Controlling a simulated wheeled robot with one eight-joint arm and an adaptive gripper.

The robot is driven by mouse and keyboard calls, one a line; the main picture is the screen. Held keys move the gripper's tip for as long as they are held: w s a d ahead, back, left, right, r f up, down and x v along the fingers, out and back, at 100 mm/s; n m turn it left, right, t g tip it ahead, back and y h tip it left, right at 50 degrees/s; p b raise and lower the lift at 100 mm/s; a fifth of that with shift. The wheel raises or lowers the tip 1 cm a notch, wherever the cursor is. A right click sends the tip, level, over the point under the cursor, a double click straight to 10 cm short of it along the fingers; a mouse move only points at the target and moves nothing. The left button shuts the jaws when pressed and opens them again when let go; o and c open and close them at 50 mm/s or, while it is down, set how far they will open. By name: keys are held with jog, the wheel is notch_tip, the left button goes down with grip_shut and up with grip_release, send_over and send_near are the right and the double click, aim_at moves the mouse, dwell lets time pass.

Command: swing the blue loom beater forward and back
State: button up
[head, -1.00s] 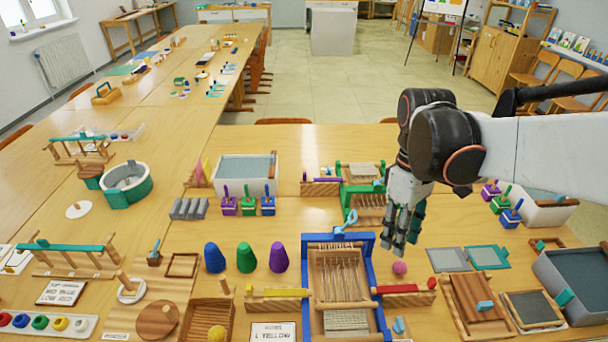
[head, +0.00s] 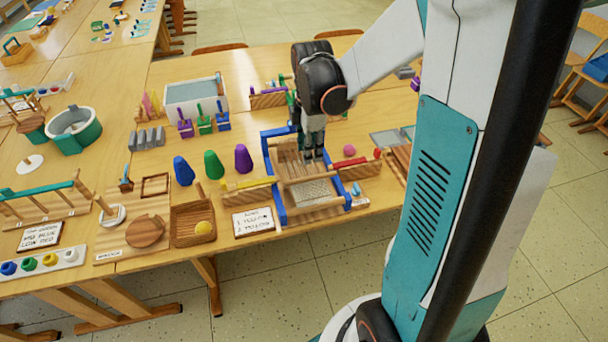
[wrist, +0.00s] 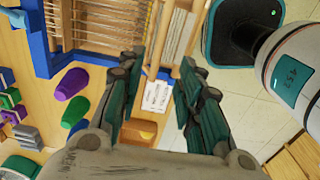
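The blue loom has a blue frame (head: 281,203) with pale warp threads and woven cloth inside, on the near edge of the table in the head view. Its frame also shows at the upper left of the wrist view (wrist: 40,50). My gripper (head: 312,158) is over the middle of the loom, pointing down. In the wrist view my gripper (wrist: 161,62) has its fingers spread apart. A wooden crossbar of the loom (wrist: 156,40), which looks like the beater, shows between the fingertips with gaps on both sides. Whether the fingers touch it I cannot tell.
A yellow bar stand (head: 248,184) is left of the loom and a red bar stand (head: 352,162) is right of it. Blue, green and purple cones (head: 213,164) stand to the left. A label card (head: 252,222) lies in front. A pink ball (head: 349,150) is at the right.

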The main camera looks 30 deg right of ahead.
aim_at(307, 181)
notch_tip(307, 181, down, 10)
jog(key=b, duration=0.3)
jog(key=shift+w+f+b, duration=0.15)
jog(key=shift+f+b, duration=0.1)
jog(key=shift+b, duration=0.05)
jog(key=shift+c, duration=0.5)
grip_shut()
